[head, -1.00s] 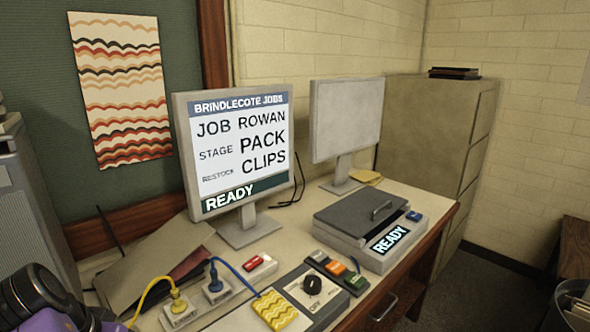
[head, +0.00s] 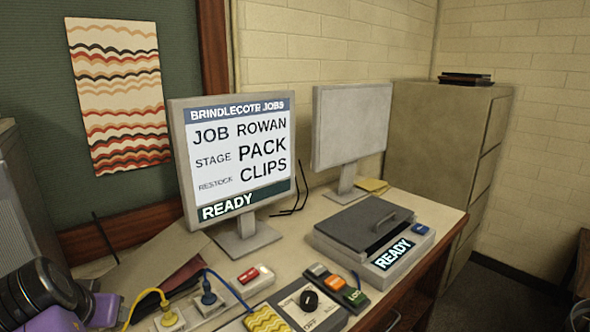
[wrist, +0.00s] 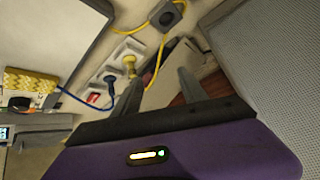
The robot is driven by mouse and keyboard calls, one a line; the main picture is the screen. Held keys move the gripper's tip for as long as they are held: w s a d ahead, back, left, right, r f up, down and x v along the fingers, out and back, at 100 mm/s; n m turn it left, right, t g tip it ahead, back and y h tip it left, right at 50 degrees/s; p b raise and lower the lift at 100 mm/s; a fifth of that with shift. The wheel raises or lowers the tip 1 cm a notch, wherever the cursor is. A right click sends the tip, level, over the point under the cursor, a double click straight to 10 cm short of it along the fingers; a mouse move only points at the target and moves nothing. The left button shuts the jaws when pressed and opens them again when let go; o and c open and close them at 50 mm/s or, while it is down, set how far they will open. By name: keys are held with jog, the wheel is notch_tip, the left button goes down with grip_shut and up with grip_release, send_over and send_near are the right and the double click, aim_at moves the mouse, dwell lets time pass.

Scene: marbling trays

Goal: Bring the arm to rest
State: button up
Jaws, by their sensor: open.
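In the wrist view my gripper (wrist: 160,93) is open, its two dark fingers apart with nothing between them. Beyond the fingers are the desk top, plugs and cords. In the head view part of my arm, black and purple, shows at the lower left corner; the fingers are out of that view. A monitor (head: 238,150) reads "BRINDLECOTE JOBS, JOB ROWAN, STAGE PACK, RESTOCK CLIPS, READY".
On the desk are a lidded grey device (head: 365,226) showing "READY", a blank monitor (head: 351,125), a yellow wavy block (head: 266,319), a dial box (head: 309,302) and a yellow plug (head: 167,318). A filing cabinet (head: 437,140) stands at the right.

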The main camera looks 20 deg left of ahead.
jog(key=w+d+f+t+y, duration=0.1)
jog(key=d+f+y, duration=0.1)
jog(key=d, duration=0.3)
jog(key=w+d+f+n+t+y, duration=0.1)
jog(key=d+f+t+y, duration=0.1)
jog(key=d, duration=0.4)
jog(key=w+d+f+t+y, duration=0.1)
jog(key=d+f+y, duration=0.1)
jog(key=d, duration=0.3)
jog(key=shift+d+f+n+t+y, duration=0.2)
jog(key=shift+f+n+t+y, duration=0.15)
jog(key=shift+f, duration=0.3)
jog(key=s+d+f+m+t+h, duration=0.1)
jog(key=s+d+t+h, duration=0.3)
jog(key=d, duration=1.1)
jog(key=s+d+f+m+t, duration=0.15)
jog(key=s+d, duration=0.35)
jog(key=d, duration=1.1)
jog(key=s+d+r+m+g+h, duration=0.1)
jog(key=s+d+m+h, duration=0.3)
jog(key=s+d, duration=1.5)
jog(key=s+h, duration=0.1)
jog(key=h, duration=0.3)
jog(key=shift+s+m, duration=0.2)
jog(key=shift+m, duration=0.1)
